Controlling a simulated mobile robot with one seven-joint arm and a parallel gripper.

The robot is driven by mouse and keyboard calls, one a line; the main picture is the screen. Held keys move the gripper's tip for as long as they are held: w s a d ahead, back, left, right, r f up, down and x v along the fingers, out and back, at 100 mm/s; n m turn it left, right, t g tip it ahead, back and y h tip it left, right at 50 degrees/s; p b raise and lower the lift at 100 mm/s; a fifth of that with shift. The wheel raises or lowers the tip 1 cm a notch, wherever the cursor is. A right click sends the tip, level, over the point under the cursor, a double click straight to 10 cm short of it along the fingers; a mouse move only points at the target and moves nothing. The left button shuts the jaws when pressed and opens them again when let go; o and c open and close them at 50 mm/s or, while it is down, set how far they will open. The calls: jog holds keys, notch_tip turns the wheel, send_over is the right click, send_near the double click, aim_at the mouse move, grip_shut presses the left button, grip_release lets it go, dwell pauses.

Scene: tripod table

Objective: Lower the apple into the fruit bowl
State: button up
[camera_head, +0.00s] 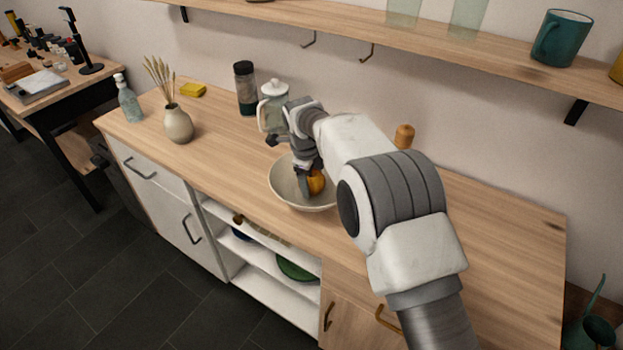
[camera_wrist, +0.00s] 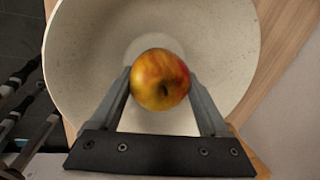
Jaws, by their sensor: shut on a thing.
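The apple (camera_wrist: 160,79) is red and yellow and sits between the two fingers of my gripper (camera_wrist: 161,85) in the wrist view. My gripper is shut on it. The fruit bowl (camera_wrist: 85,60) is a wide cream bowl that fills most of the wrist view behind the apple. In the head view the bowl (camera_head: 283,187) stands on the wooden counter, and the apple (camera_head: 316,182) shows as an orange patch over the bowl's inside, below my gripper (camera_head: 308,185). My arm hides the bowl's right side. I cannot tell whether the apple touches the bowl.
A glass jar with a white lid (camera_head: 273,106) and a dark-lidded jar (camera_head: 245,88) stand behind the bowl. A vase with dried stems (camera_head: 178,125) is to the left. A wall shelf (camera_head: 400,40) runs above. The counter's right part (camera_head: 500,240) is clear.

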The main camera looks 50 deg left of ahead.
jog(key=shift+f+b, duration=0.3)
jog(key=shift+f, duration=0.2)
dwell(0.3)
jog(key=o, duration=1.4)
jog(key=shift+c, duration=0.2)
jog(key=p+v, duration=0.1)
jog(key=v, duration=1.6)
jog(key=shift+r, duration=0.25)
jog(key=shift+s, duration=0.1)
